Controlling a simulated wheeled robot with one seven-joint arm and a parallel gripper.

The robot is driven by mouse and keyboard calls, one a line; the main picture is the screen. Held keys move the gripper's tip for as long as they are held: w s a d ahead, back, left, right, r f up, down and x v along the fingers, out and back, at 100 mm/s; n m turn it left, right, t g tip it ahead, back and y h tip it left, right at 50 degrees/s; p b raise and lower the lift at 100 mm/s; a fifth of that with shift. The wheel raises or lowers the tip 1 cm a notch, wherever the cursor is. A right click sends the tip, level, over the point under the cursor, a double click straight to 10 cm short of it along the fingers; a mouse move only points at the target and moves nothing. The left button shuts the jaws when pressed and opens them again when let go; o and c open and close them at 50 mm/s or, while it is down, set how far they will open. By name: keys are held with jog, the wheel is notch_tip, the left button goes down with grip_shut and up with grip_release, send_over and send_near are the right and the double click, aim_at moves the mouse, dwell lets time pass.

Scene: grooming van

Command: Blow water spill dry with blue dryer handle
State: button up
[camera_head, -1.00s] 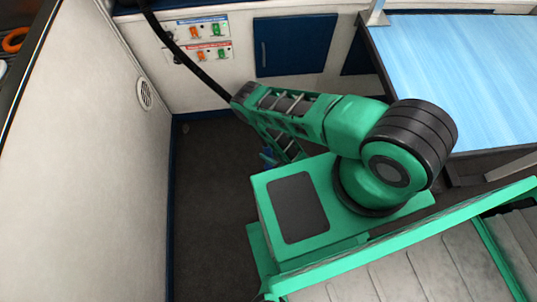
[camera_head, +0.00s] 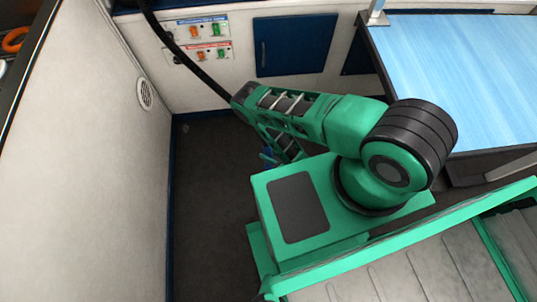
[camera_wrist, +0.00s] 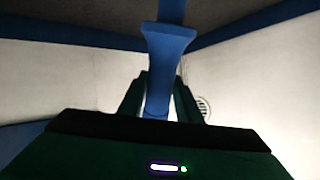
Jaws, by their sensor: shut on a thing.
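The blue dryer handle (camera_wrist: 166,50) is between the two dark green fingers of my gripper (camera_wrist: 158,88) in the wrist view. The fingers are shut on it, and its wide end points away from the gripper. In the head view only a small blue part of the handle (camera_head: 268,153) shows beside my green arm, low over the dark floor. The gripper itself is mostly hidden there by the arm. I cannot make out the water spill for certain; a faint small pale spot (camera_head: 186,128) shows on the floor near the back left corner.
The dark floor (camera_head: 210,215) is open left of my arm, bounded by a white wall (camera_head: 95,190) with a round vent (camera_head: 144,94). A black hose (camera_head: 177,45) hangs by the back wall. A blue-topped table (camera_head: 470,70) stands at right.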

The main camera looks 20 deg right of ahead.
aim_at(268, 150)
jog(key=shift+r, duration=0.1)
jog(key=shift+r, duration=2.45)
jog(key=w+d+r+m+t+h, duration=0.1)
jog(key=w+d+r+m+h, duration=0.15)
jog(key=w+r, duration=1.75)
jog(key=w+d+r+m+h, duration=0.1)
jog(key=w+d+r, duration=0.1)
jog(key=r, duration=0.6)
jog(key=w+d+r+m+h, duration=0.1)
jog(key=w+d+r, duration=0.1)
jog(key=d+r, duration=0.3)
jog(key=w+d+r+m+h, duration=0.1)
jog(key=w+d+r+h, duration=0.1)
jog(key=r, duration=0.9)
jog(key=shift+w+d+r+m+t, duration=0.4)
jog(key=shift+w+d, duration=0.15)
jog(key=shift+d, duration=0.3)
jog(key=shift+f, duration=0.15)
